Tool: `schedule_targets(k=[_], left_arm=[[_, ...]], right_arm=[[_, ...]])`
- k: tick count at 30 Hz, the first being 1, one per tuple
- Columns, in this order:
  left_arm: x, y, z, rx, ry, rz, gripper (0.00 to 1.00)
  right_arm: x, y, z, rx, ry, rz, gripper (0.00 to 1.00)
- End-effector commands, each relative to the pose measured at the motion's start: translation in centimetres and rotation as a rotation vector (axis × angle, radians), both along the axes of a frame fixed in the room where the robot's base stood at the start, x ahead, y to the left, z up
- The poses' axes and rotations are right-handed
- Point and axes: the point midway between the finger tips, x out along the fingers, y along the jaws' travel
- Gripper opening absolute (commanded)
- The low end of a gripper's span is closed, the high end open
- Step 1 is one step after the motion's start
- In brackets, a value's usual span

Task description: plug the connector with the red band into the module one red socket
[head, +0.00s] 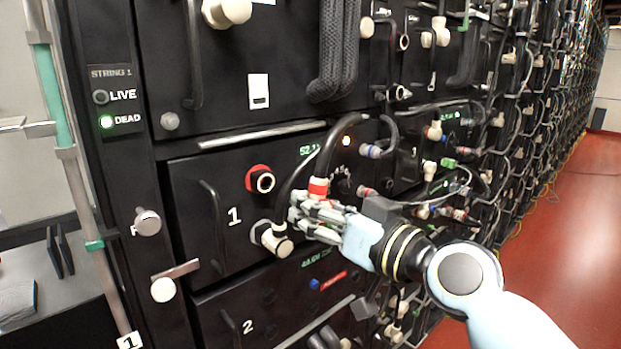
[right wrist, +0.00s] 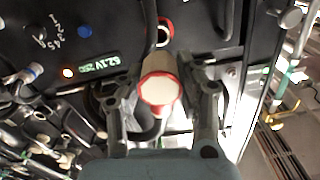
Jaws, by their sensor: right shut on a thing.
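The connector with the red band (head: 318,187) is white with a red ring and hangs on a thick black cable. My right gripper (head: 312,212) is shut on it, and the connector also shows between the fingers in the right wrist view (right wrist: 160,86). The module one red socket (head: 262,181) is a red ring around a pale, dark-centred opening, left of the held connector and apart from it in the head view. It also shows in the right wrist view (right wrist: 163,34), just above the connector. My left gripper is in neither view.
A cream connector (head: 274,240) with a black cable sits on module one below the red socket. Module one's black handle (head: 214,222) is left of it. Cables and connectors crowd the rack to the right. The red floor (head: 570,215) is clear.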

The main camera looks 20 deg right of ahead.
Motion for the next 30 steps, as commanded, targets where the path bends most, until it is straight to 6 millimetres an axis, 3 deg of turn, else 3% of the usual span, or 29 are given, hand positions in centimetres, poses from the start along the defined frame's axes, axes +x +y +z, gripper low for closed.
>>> schedule_targets(k=[5,14,30], left_arm=[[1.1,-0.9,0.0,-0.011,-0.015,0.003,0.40],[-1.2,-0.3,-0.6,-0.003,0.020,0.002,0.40],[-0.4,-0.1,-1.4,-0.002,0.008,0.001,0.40]], right_arm=[[0.1,0.1,-0.1,0.004,0.002,-0.001,0.00],[0.2,0.1,-0.1,0.002,0.000,0.004,0.00],[4.8,1.8,0.0,0.005,-0.001,0.003,0.00]])
